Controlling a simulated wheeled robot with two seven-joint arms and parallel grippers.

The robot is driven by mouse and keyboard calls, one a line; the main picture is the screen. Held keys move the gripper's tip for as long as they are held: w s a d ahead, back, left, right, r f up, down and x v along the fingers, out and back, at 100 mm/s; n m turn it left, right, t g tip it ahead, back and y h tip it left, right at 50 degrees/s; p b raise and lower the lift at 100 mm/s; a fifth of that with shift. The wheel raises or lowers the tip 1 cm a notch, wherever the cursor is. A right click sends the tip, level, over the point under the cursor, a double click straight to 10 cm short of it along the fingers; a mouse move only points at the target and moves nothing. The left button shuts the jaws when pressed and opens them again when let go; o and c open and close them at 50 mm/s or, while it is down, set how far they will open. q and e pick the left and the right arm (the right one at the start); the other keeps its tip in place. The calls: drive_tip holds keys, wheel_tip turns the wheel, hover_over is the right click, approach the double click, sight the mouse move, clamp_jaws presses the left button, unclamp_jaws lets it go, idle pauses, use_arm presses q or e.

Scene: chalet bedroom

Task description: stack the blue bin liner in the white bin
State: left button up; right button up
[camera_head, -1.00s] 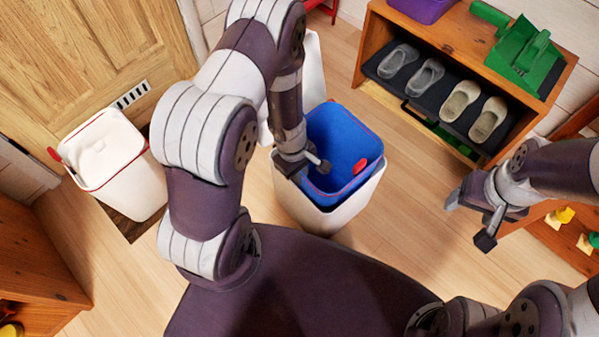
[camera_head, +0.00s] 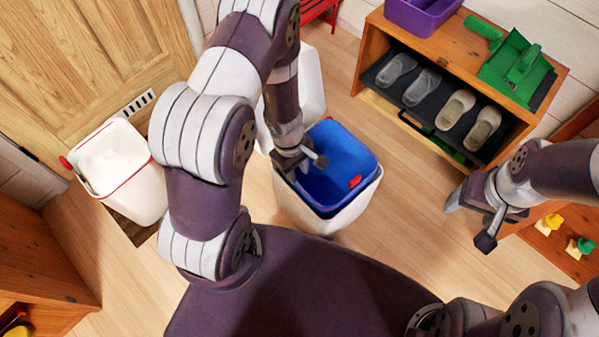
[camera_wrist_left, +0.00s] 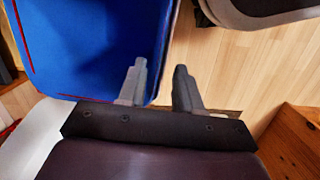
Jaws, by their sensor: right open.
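The blue bin liner (camera_head: 340,183) has a red rim line and a red tab, and it sits inside the white bin (camera_head: 318,222) in the middle of the floor. Its rim stands near the bin's rim and looks slightly tilted. My left gripper (camera_head: 302,163) is at the liner's left rim. In the left wrist view, its fingers (camera_wrist_left: 160,85) are apart, one over the blue liner (camera_wrist_left: 90,45) and one over the floor side, with the liner's edge between them. My right gripper (camera_head: 482,222) is open and empty in the air at the right.
Another white bin with a red rim (camera_head: 125,172) stands at the left near the wooden door. A white container (camera_head: 312,85) is partly hidden behind my left arm. A wooden shoe cabinet (camera_head: 375,40) stands at the back right. The floor between cabinet and bin is clear.

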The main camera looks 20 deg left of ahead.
use_arm(q)
drive_tip(key=s+r+m+t+y+p, duration=0.1)
drive_tip(key=s+r+m, duration=0.3)
drive_tip(key=r+m, duration=0.9)
wheel_tip(320, 180, up, 12)
drive_tip(key=shift+a+f+t+y+p, duration=0.2)
drive_tip(key=shift+t+y+p, duration=0.2)
drive_tip(key=shift+p, duration=0.4)
use_arm(e)
wheel_tip(320, 180, up, 4)
drive_tip(key=shift+r, duration=0.1)
